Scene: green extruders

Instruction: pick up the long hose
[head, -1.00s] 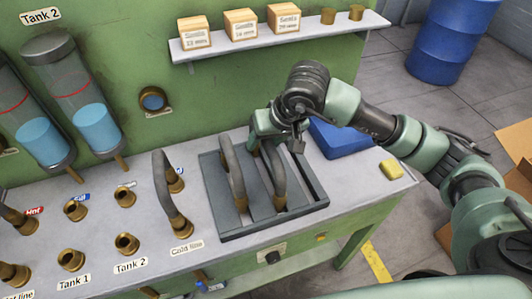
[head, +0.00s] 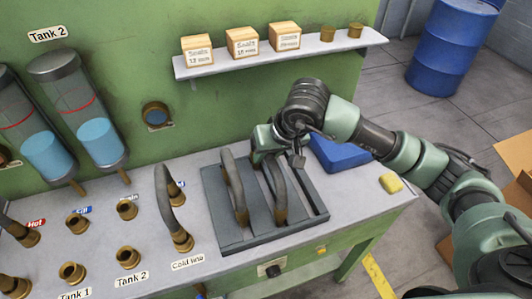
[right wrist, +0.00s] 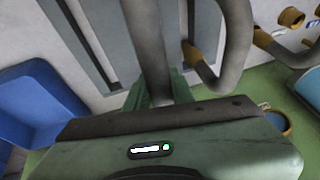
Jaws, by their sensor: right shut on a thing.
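A dark grey tray (head: 232,239) on the bench holds two curved grey hoses with brass ends. My right gripper (head: 274,155) is shut on the upper, far part of the right-hand hose (head: 279,186). In the right wrist view this hose (right wrist: 147,45) runs between the green fingers. The left-hand hose (head: 236,186) stands beside it, apart from the gripper, and also shows in the right wrist view (right wrist: 235,45). I cannot tell from the frames which hose is longer. The held hose's far end is hidden by the gripper. My left gripper is out of view.
Another hose (head: 165,200) is fitted to brass ports left of the tray. A shelf (head: 215,69) with boxes hangs above the bench against the green wall.

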